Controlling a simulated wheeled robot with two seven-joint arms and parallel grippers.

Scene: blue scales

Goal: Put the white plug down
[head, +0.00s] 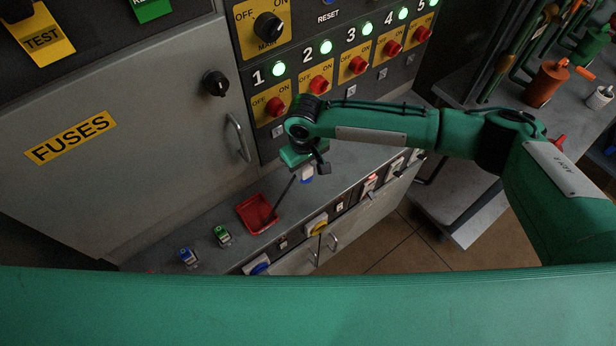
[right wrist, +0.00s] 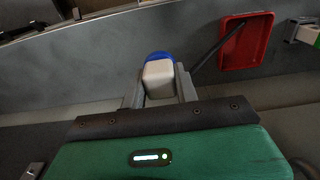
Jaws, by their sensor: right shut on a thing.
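The white plug (right wrist: 158,80), with a blue end (right wrist: 159,57), is between the fingers of my right gripper (right wrist: 160,88) in the right wrist view. In the head view the plug (head: 307,172) shows just below my right gripper (head: 308,165), over the grey counter (head: 345,165). The gripper is shut on the plug. I cannot tell whether the plug's blue end touches the counter. My left gripper is not in view.
A red tray (head: 256,214) with a dark rod leaning from it lies left of the plug. A green plug (head: 222,235) and a blue plug (head: 188,257) stand further left. The panel with red knobs (head: 275,106) rises behind. The counter between tray and panel is clear.

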